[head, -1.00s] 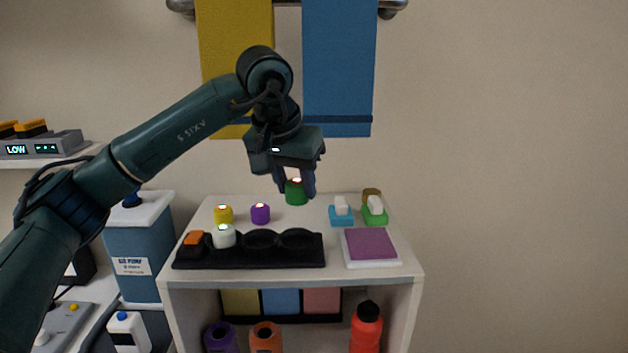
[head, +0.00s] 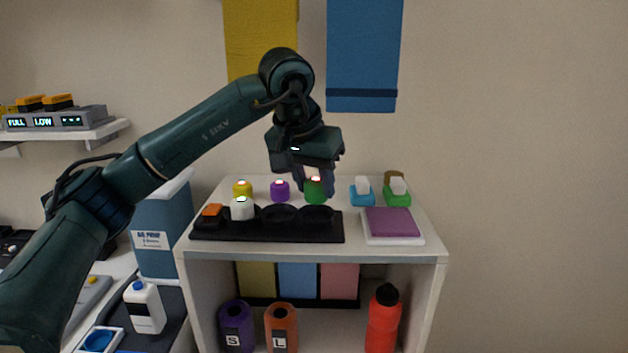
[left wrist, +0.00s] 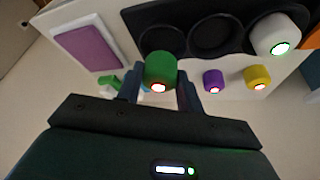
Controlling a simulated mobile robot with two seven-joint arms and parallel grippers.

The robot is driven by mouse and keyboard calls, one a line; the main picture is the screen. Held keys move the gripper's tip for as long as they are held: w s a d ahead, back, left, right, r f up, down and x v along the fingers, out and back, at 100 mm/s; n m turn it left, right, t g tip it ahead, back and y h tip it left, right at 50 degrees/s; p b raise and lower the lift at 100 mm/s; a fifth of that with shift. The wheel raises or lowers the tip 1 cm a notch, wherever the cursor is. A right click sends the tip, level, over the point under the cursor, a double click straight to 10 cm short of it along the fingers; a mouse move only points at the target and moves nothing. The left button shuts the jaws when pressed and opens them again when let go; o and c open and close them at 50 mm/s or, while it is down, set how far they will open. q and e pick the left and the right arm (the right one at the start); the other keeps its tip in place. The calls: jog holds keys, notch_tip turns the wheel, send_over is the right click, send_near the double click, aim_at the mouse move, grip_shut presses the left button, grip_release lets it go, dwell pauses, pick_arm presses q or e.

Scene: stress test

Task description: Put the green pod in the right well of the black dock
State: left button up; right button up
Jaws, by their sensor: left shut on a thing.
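The green pod (head: 315,192) is between the fingers of my left gripper (head: 315,188), which is shut on it. Its light glows reddish. The black dock (head: 267,236) lies on the white shelf top. Its left well holds a white pod (head: 241,209) with a green light; the middle well (head: 280,213) and right well (head: 317,214) are empty. In the head view the green pod shows just behind the right well. In the left wrist view the green pod (left wrist: 160,66) overlaps the near rim of the right well (left wrist: 162,38); its height above the dock is unclear. My right gripper is not in view.
A yellow pod (head: 242,188) and a purple pod (head: 280,188) stand behind the dock with red lights. An orange block (head: 212,210) is at the dock's left end. A purple-topped pad (head: 392,222) and blue and green items (head: 397,194) are to the right.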

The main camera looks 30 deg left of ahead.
aim_at(314, 202)
pick_arm(q)
jog(key=shift+f+b, duration=0.65)
jog(key=shift+f, duration=1.1)
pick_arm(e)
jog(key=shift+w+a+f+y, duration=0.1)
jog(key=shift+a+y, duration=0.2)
pick_arm(q)
jog(key=shift+s+d+f, duration=0.1)
jog(key=shift+f, duration=0.15)
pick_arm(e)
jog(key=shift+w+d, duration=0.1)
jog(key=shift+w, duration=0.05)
pick_arm(q)
jog(key=o, duration=1)
jog(key=shift+o, duration=0.2)
jog(key=v, duration=1.4)
jog(key=shift+w, duration=0.25)
